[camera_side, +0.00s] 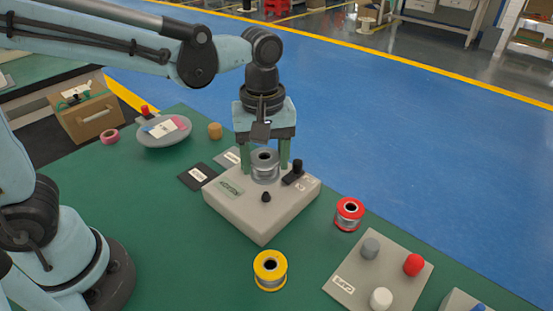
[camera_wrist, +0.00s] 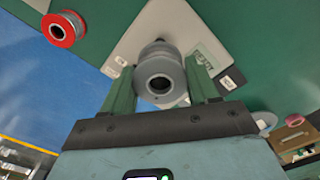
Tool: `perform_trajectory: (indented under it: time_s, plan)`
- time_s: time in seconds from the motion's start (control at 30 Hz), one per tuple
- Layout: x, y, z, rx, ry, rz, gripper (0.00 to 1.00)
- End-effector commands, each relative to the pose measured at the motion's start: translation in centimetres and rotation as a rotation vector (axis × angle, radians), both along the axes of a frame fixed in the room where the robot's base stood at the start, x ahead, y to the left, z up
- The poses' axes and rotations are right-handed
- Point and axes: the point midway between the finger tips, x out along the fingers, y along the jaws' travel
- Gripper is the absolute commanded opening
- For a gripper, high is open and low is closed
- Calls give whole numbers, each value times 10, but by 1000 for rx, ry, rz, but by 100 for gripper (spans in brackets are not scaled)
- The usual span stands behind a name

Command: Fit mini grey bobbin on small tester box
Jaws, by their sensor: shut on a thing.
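The grey bobbin (camera_side: 265,166) is between the green fingers of my gripper (camera_side: 264,170), upright, over the back part of the small tester box (camera_side: 258,213). My gripper is shut on it. In the wrist view the bobbin (camera_wrist: 160,75) shows end-on with its dark centre hole, between the two green fingers of my gripper (camera_wrist: 160,88). The pale tester box (camera_wrist: 150,30) lies beyond it. The box carries a black knob, a black switch and a green label. I cannot tell whether the bobbin touches the box top, and any post under it is hidden.
A red bobbin (camera_side: 348,214) stands right of the box and a yellow bobbin (camera_side: 270,270) in front of it. A board with grey, red and white caps (camera_side: 378,280) is at front right. Dark labelled plates (camera_side: 198,176) lie left of the box. A grey scale-like pan (camera_side: 163,131) is further left.

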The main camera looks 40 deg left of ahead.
Motion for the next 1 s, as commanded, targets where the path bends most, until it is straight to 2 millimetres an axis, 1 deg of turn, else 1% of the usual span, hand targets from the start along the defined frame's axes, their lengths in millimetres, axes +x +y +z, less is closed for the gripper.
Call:
perform_trajectory:
  time_s: [1.0]
  plan:
    - [0,-1,-55,0,0,-1,26]
